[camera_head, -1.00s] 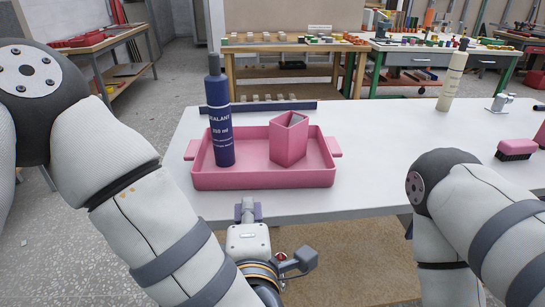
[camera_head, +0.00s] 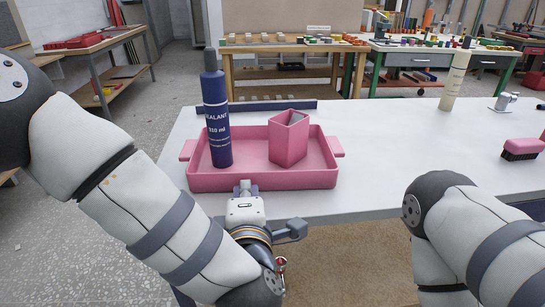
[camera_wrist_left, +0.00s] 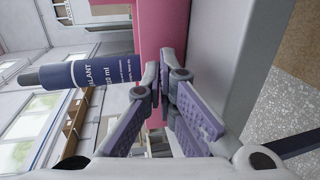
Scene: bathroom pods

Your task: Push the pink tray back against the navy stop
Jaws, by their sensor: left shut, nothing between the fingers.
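The pink tray (camera_head: 215,181) lies on the white table with a handle at each end. It holds a navy sealant bottle (camera_head: 217,125) and a pink square cup (camera_head: 288,143), both upright. The navy stop (camera_head: 285,105) is a low bar behind the tray, with a strip of white table between them. My left gripper (camera_head: 243,185) is shut and empty at the middle-left of the tray's front wall. In the left wrist view its closed fingertips (camera_wrist_left: 168,80) are close to the pink wall (camera_wrist_left: 160,30); I cannot tell if they touch. My right gripper is out of view.
My right arm is at the lower right. A pink brush (camera_head: 522,148), a metal fitting (camera_head: 503,102) and a cream bottle (camera_head: 453,80) stand on the right of the table (camera_head: 390,140). The table between tray and brush is clear.

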